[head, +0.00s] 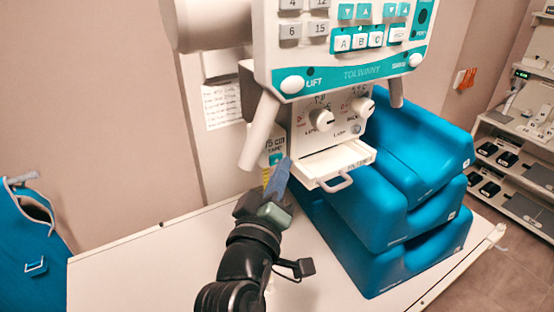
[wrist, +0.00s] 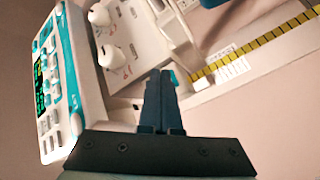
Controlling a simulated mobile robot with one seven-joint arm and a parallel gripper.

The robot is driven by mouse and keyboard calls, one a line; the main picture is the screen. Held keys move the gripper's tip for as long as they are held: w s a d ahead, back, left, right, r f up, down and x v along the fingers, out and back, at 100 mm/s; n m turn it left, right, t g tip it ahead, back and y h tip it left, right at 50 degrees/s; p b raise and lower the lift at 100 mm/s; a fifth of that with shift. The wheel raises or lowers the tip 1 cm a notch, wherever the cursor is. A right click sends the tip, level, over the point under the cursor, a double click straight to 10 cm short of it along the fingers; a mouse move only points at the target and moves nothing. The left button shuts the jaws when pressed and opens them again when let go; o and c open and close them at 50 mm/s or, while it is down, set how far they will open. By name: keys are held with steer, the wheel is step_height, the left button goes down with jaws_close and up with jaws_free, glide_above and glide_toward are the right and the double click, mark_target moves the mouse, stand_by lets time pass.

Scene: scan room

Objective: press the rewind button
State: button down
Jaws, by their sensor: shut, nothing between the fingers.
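A small white tape unit (head: 273,145) with dark lettering is on the left side of the console, under the left handle. A small teal patch (head: 276,159) on its lower front may be the rewind button; I cannot read a mark on it. My gripper (head: 285,163) is shut and empty, its blue-grey fingers pointing up right beside this patch. In the wrist view the closed fingertips (wrist: 160,73) overlap the console's lower area, and a teal bit (wrist: 174,78) shows just right of them. I cannot tell whether they touch. A yellow marked tape strip (wrist: 250,45) extends to the upper right.
The console's keypad panel (head: 345,62) and left handle (head: 260,130) hang close above my gripper. A white drawer (head: 330,163) with a loop handle juts out at right. Stacked blue cushions (head: 400,215) stand on the white table (head: 150,255). The table's left part is clear.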

steer(key=shift+w+a, duration=0.25)
steer(key=shift+w, duration=0.05)
stand_by(0.5)
steer(key=shift+s+d, duration=0.5)
steer(key=shift+s, duration=0.2)
stand_by(0.3)
steer(key=shift+s+d+p, duration=0.55)
steer(key=shift+s+d, duration=0.2)
steer(key=shift+s, duration=0.25)
steer(key=shift+s+d+p, duration=0.5)
steer(key=shift+s+d, duration=0.25)
steer(key=shift+s, duration=0.25)
steer(key=s+r+m+t+y+b, duration=0.1)
steer(key=s+r+m+t+b, duration=0.3)
steer(key=r, duration=0.9)
steer(key=s+r+m+t+y+b, duration=0.2)
steer(key=s+r, duration=0.6)
steer(key=r, duration=0.6)
steer(key=m+t+b, duration=0.1)
steer(key=t, duration=0.1)
steer(key=shift+s+r+m+t+b, duration=0.15)
steer(key=shift+r+m+t+b, duration=0.1)
steer(key=shift+m+t+b, duration=0.15)
